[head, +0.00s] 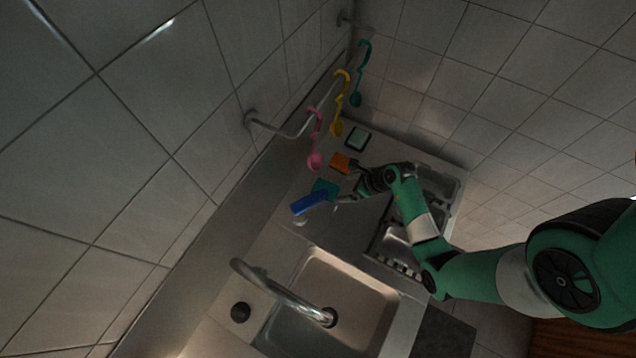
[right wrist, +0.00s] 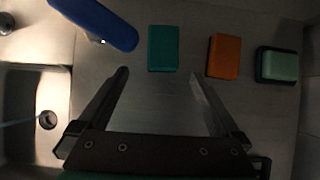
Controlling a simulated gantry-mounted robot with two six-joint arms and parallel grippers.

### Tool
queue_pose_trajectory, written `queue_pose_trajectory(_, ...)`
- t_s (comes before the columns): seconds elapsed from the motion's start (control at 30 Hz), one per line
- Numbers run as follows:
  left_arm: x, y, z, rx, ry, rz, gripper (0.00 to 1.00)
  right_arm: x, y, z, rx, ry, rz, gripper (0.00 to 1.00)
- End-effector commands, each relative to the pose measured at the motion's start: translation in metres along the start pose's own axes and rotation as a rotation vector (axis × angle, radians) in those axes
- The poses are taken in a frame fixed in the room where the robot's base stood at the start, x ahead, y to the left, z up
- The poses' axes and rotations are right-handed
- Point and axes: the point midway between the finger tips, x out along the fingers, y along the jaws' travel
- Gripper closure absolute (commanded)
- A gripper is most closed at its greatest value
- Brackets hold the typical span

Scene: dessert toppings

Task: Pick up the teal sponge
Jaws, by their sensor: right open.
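The teal sponge (right wrist: 163,48) lies flat on the counter in the right wrist view, just beyond my fingertips and between their lines. In the head view the teal sponge (head: 328,186) is partly hidden behind a blue object. My right gripper (right wrist: 158,76) is open and empty, its two fingers pointing toward the sponge with no visible contact. In the head view my right gripper (head: 347,184) is beside the sponge, on its right. My left gripper is not in view.
A blue object (right wrist: 98,22) is left of the sponge; an orange sponge (right wrist: 223,56) and a pale green one in a dark holder (right wrist: 278,64) are to the right. The sink (head: 345,295), faucet (head: 280,292) and dish rack (head: 440,186) are nearby. Pink, yellow and teal utensils hang from a rail.

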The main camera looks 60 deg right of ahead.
Motion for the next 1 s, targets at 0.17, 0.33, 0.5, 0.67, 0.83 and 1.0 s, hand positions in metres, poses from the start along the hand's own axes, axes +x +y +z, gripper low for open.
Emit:
queue_pose_trajectory(0.17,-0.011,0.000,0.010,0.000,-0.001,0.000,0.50,0.036,0.000,-0.001,-0.003,-0.001,0.003,0.00)
queue_pose_trajectory(0.33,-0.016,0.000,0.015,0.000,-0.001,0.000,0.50,0.059,0.000,0.001,-0.002,-0.003,0.001,0.00)
queue_pose_trajectory(0.5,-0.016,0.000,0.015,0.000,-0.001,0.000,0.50,0.062,-0.001,0.002,-0.001,-0.004,0.000,0.00)
queue_pose_trajectory(0.67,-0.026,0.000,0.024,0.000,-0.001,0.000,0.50,0.088,-0.004,0.003,-0.002,-0.004,0.001,0.00)
queue_pose_trajectory(0.83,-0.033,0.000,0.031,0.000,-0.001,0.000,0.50,0.111,-0.005,0.004,-0.001,-0.003,0.000,0.00)
queue_pose_trajectory(1.0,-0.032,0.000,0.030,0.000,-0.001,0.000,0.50,0.112,-0.005,0.005,0.000,-0.004,-0.001,0.00)
